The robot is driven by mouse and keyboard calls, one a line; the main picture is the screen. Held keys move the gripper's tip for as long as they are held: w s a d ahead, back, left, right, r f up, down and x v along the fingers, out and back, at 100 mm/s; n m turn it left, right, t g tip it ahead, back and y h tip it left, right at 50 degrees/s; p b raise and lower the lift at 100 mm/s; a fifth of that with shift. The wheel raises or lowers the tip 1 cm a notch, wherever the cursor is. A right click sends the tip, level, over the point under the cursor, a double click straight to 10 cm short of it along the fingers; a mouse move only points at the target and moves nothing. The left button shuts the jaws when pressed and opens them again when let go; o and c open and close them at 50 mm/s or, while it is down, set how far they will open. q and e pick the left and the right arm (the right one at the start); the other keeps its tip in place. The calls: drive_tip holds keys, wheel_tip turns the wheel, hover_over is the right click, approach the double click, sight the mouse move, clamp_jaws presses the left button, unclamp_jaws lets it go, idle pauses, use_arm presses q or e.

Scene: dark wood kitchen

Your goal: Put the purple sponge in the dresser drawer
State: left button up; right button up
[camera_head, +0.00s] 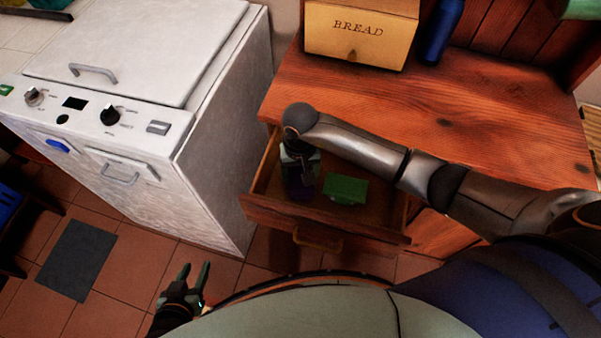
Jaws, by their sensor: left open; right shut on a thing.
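The dresser drawer (268,212) is pulled open below the wooden dresser top. My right arm reaches across from the right, and my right gripper (300,178) points down inside the left part of the drawer. It is shut on a dark purplish thing, apparently the purple sponge (300,192), which is mostly hidden by the fingers and shadow. I cannot tell whether the sponge touches the drawer floor. My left gripper (196,287) is open and empty, low over the tiled floor, left of the drawer and apart from it.
A green block (345,189) lies in the drawer to the right of my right gripper. A yellow bread box (361,32) and a blue bottle (442,32) stand on the dresser top (470,115). A white appliance (150,130) stands close on the left.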

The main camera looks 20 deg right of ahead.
drive_tip(key=o, duration=1.2)
drive_tip(key=shift+o, duration=0.2)
wheel_tip(320, 180, up, 12)
